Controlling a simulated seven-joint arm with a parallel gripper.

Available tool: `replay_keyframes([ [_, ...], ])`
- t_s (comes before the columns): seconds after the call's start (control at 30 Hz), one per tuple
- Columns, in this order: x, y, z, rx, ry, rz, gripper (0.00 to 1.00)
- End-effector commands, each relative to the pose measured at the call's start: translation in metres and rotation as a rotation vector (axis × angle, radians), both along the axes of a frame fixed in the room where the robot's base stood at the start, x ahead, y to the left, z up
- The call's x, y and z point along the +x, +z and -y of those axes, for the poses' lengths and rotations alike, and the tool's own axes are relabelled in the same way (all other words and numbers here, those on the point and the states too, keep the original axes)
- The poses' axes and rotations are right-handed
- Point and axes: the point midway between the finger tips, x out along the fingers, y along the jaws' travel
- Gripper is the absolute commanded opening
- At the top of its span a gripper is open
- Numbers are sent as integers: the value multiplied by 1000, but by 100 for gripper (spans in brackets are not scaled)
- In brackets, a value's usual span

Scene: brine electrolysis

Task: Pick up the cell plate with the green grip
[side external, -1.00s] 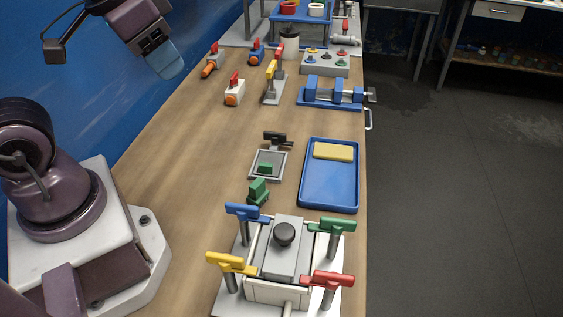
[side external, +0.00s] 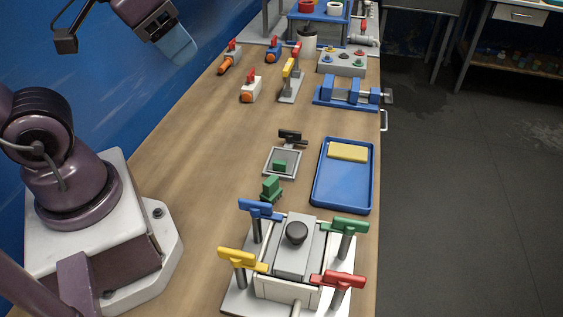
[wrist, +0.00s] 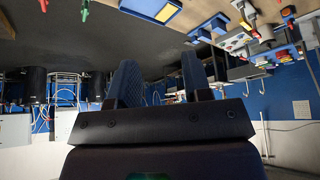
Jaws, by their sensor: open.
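My gripper (side external: 178,47) is raised at the upper left, far from both and empty. In the wrist view its two dark blue fingers (wrist: 162,78) are apart, with nothing between them.
The grey cell box (side external: 290,260) stands at the front with blue, green, yellow and red T-handles around it. The blue tray (side external: 341,190) holds a yellow block (side external: 348,152). A blue vise (side external: 350,94) and valves stand farther back. The bench's left middle is clear.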

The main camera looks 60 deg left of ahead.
Motion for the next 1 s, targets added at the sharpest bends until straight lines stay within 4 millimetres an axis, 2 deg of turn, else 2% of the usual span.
replay_keyframes([
  [0.23, 0, 0, -2, 0, 13, -1, 45],
  [0.37, 4, -18, -17, -4, 84, -90, 45],
  [0.47, 10, -41, -33, -35, 173, -212, 45],
  [0.67, 16, -96, -53, -258, 420, -480, 45],
  [1.0, 24, -183, -68, -826, 924, -828, 45],
])
